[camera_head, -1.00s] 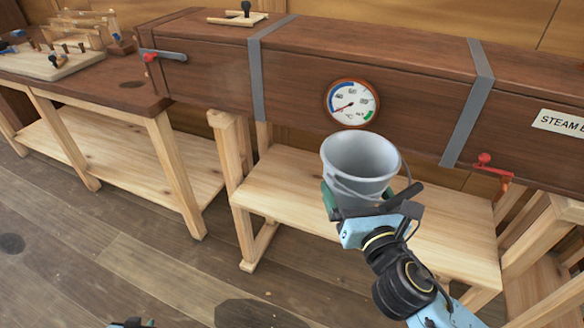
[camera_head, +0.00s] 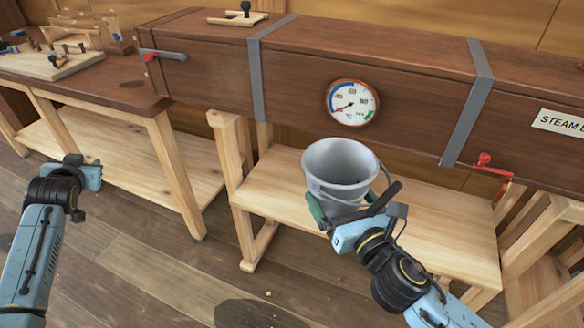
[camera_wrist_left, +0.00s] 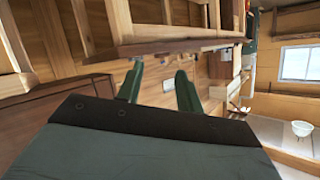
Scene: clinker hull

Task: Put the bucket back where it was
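The grey bucket (camera_head: 340,165) is upright, its open mouth facing up, in front of the steam box and over the pale wooden shelf (camera_head: 272,190). My right gripper (camera_head: 348,208) is shut on the bucket, with green fingers at its lower wall. The gripper and bucket hide part of the shelf, and I cannot tell whether the bucket touches it. My left gripper (camera_head: 84,170) is at the left, in front of the workbench. In the left wrist view its two green fingers (camera_wrist_left: 158,88) stand apart with nothing between them.
The workbench (camera_head: 95,85) at left carries tools on a board (camera_head: 55,66).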

